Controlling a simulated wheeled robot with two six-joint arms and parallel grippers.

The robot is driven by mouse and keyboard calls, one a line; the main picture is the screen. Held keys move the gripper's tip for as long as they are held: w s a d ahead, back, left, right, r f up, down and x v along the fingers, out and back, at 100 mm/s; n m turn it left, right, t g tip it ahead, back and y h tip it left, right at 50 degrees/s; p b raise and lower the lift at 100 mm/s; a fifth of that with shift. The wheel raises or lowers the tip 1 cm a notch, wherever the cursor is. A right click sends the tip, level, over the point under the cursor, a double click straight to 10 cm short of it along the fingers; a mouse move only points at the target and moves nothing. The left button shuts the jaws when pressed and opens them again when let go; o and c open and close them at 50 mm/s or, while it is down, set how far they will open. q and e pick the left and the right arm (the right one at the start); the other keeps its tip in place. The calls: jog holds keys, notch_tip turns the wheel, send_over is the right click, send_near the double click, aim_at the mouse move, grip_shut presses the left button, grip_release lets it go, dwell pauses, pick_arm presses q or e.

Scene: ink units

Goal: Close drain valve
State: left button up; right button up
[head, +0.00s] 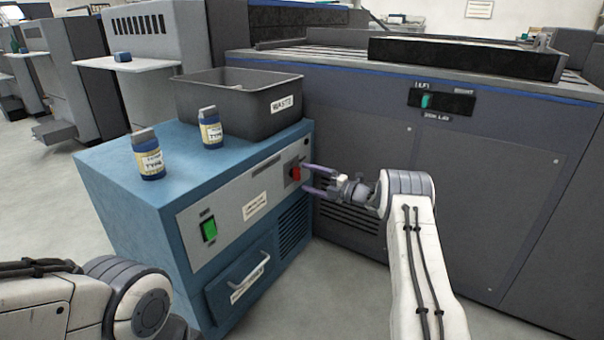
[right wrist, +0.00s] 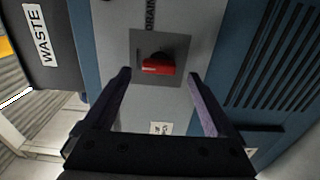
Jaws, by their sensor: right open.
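The drain valve is a red handle (head: 296,174) on the right end of the blue cabinet's front panel. In the right wrist view the red handle (right wrist: 159,65) sits on a grey plate beside the word DRAIN. My right gripper (head: 306,180) is open, its two fingers pointing at the valve. In the right wrist view the open fingers (right wrist: 158,90) stand on either side below the handle, with nothing between them. Whether they touch the handle is not clear. My left arm shows at the lower left, but its gripper is out of view.
The blue cabinet (head: 120,185) carries two labelled bottles, the front one (head: 149,156) and the rear one (head: 210,129), and a grey WASTE bin (head: 240,103). A green switch (head: 209,229) and drawer handle (head: 249,270) are on its front. A large grey machine (head: 480,190) stands right.

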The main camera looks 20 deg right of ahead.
jog(key=p+v, duration=0.2)
jog(key=v, duration=0.5)
